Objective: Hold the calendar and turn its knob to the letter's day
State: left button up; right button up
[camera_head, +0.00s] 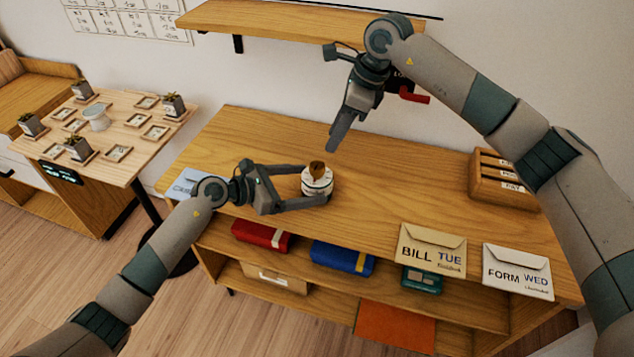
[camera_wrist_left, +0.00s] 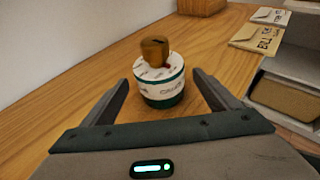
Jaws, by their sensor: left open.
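The calendar (camera_head: 319,187) is a short round white drum with a green band, standing upright on the wooden desk. Its brown knob (camera_head: 317,169) sits on top. In the left wrist view the calendar (camera_wrist_left: 161,91) stands between my left fingers, with the knob (camera_wrist_left: 154,49) and a small red mark beside it. My left gripper (camera_head: 313,185) is open, one finger on each side of the drum. My right gripper (camera_head: 334,146) hangs above and behind the calendar, apart from the knob; its jaw gap does not show. Envelopes marked BILL TUE (camera_head: 431,243) and FORM WED (camera_head: 517,266) lie at the desk's front right.
Another envelope (camera_head: 187,181) lies at the desk's left, partly hidden by my left arm. A wooden letter sorter (camera_head: 482,184) stands at the right. A wall shelf (camera_head: 270,20) overhangs the back. A side table (camera_head: 150,137) holds plants and small frames.

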aim_at(317, 182)
pick_arm(q)
jog(key=shift+x, duration=1.95)
jog(key=c, duration=1.5)
jog(key=shift+o, duration=0.2)
